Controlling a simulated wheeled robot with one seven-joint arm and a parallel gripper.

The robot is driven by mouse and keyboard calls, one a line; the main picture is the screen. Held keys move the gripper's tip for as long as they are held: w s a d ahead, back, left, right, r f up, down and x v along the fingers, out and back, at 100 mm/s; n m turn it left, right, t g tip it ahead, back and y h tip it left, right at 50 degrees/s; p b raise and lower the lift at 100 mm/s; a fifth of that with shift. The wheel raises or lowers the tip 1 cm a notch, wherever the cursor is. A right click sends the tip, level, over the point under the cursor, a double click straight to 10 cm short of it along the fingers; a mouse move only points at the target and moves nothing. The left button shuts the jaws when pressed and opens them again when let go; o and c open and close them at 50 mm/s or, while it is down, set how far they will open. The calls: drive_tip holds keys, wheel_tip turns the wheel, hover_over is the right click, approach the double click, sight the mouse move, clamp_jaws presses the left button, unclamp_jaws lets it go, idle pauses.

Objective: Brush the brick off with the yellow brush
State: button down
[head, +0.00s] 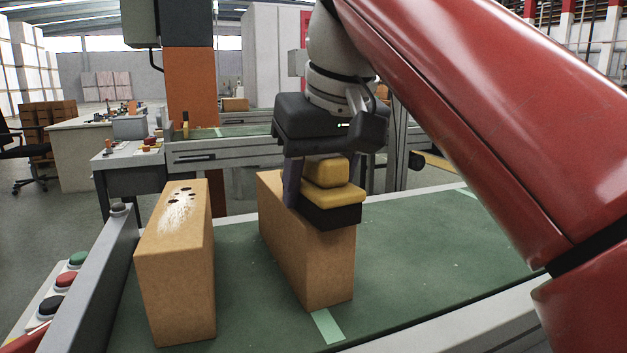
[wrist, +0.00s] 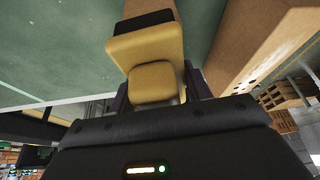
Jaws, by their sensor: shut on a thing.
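The yellow brush (head: 328,178) has a yellow handle block and base over a dark bristle pad. My gripper (head: 322,172) is shut on its handle block; the brush also shows in the wrist view (wrist: 148,48). The brush is at the top of the right tan brick (head: 308,265), covering part of that top. I cannot tell whether the bristles touch it.
Both bricks stand on a green conveyor belt (head: 440,240) with a grey side rail (head: 85,280) at left. A button panel (head: 62,290) is beside the rail. The belt right of the bricks is clear. Another conveyor and a workbench (head: 85,150) stand behind.

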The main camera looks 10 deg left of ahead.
drive_tip(key=shift+r, duration=0.15)
wheel_tip(320, 180, up, 4)
drive_tip(key=p, duration=0.4)
drive_tip(key=shift+p, duration=0.3)
drive_tip(key=shift+w+r, duration=0.1)
drive_tip(key=shift+r, duration=0.85)
